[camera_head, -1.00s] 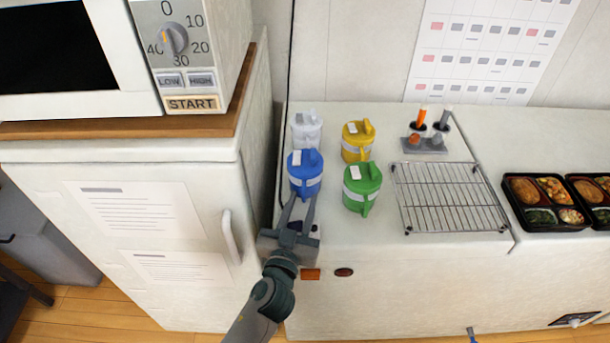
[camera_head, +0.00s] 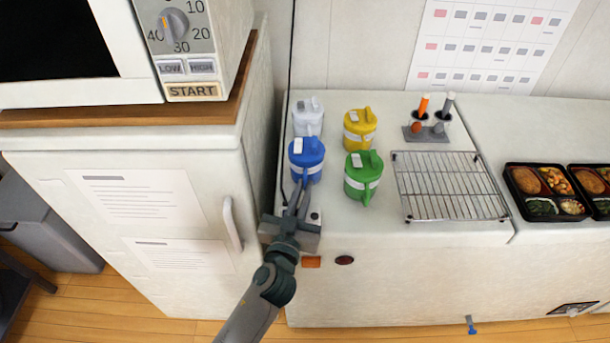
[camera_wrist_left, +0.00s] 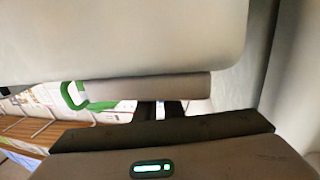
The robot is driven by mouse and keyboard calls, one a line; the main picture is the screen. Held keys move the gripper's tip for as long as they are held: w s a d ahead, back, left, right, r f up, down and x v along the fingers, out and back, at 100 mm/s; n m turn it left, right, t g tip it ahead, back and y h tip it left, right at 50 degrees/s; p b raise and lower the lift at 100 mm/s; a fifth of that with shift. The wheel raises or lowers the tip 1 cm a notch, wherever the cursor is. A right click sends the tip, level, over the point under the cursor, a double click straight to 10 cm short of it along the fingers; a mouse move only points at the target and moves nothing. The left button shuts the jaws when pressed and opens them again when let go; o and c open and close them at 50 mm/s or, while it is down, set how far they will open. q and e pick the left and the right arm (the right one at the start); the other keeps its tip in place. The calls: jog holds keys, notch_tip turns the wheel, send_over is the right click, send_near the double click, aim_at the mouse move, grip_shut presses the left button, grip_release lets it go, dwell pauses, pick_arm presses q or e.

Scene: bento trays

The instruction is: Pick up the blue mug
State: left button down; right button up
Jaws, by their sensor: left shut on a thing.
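The blue mug (camera_head: 306,163) stands upright on the white counter, in front of the white mug and left of the green mug. It has a blue lid and a pale band. My left gripper (camera_head: 296,196) reaches it from the front and is shut on it, apparently at its handle. The fingers partly cover the handle, so the exact grip is hidden. I cannot make out the blue mug in the left wrist view, where grey gripper parts fill most of the picture. My right gripper is not in view.
A white mug (camera_head: 308,118), yellow mug (camera_head: 359,132) and green mug (camera_head: 362,183) stand close by. A wire rack (camera_head: 447,187) and bento trays (camera_head: 545,191) lie to the right. A white cabinet (camera_head: 150,205) with a microwave on top stands close on the left.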

pick_arm(q)
jog(key=shift+r, duration=0.2)
notch_tip(320, 180, up, 10)
jog(key=shift+f, duration=0.1)
dwell(0.3)
jog(key=shift+s, duration=0.1)
dwell(0.5)
